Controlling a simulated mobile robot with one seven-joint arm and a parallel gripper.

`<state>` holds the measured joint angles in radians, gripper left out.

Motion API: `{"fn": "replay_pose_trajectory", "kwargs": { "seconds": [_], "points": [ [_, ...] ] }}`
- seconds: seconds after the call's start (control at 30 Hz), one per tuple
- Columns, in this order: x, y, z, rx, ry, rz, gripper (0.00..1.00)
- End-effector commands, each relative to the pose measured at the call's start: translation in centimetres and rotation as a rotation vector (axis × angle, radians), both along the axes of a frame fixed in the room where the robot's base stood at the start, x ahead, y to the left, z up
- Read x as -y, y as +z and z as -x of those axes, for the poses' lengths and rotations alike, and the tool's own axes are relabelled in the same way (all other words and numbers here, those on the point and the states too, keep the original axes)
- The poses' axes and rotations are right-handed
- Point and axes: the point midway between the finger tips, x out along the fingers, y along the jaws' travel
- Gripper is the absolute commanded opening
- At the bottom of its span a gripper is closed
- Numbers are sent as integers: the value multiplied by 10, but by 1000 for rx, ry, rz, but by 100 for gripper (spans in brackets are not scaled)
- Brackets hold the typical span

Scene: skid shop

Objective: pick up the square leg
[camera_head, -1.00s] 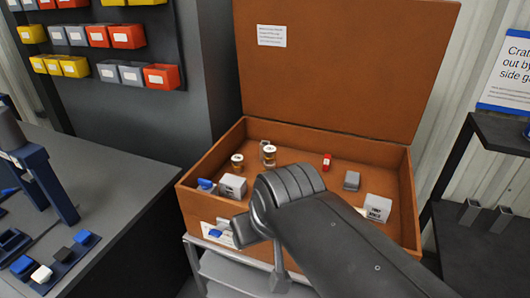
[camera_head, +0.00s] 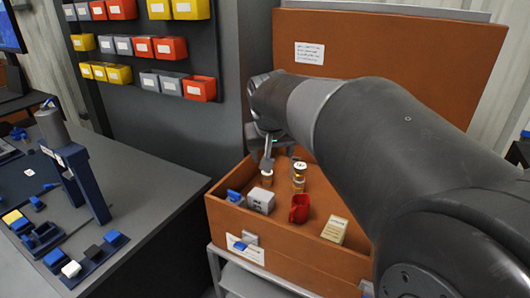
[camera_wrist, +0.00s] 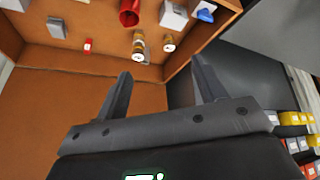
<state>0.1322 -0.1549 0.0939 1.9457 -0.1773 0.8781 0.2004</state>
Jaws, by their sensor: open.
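I cannot pick out a square leg for certain in the frames from now. My gripper (camera_head: 267,152) is above the back left part of the open orange-brown crate (camera_head: 285,258), partly hidden by my arm. In the wrist view my gripper (camera_wrist: 163,76) has its two dark fingers spread apart, with nothing between them. The amber jars (camera_wrist: 138,46) lie beyond the fingertips. A grey block (camera_wrist: 57,27) is at the upper left of that view; I cannot tell whether it is the leg. My arm hides the right part of the crate in the head view.
The crate also holds a red cup (camera_head: 299,208), a white block (camera_head: 260,201), a blue piece (camera_head: 233,196) and a cream box (camera_head: 334,229). The raised lid (camera_head: 395,60) stands behind. A grey workbench (camera_head: 150,185) is at the left, below wall bins (camera_head: 200,88).

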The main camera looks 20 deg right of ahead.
Motion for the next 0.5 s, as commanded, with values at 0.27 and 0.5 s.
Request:
{"fn": "replay_pose_trajectory", "kwargs": {
  "seconds": [0.27, 0.5],
  "points": [
    [31, -15, -104, 2, -71, 8, 64],
    [65, -46, -185, 12, -139, -2, 64]
  ]
}}
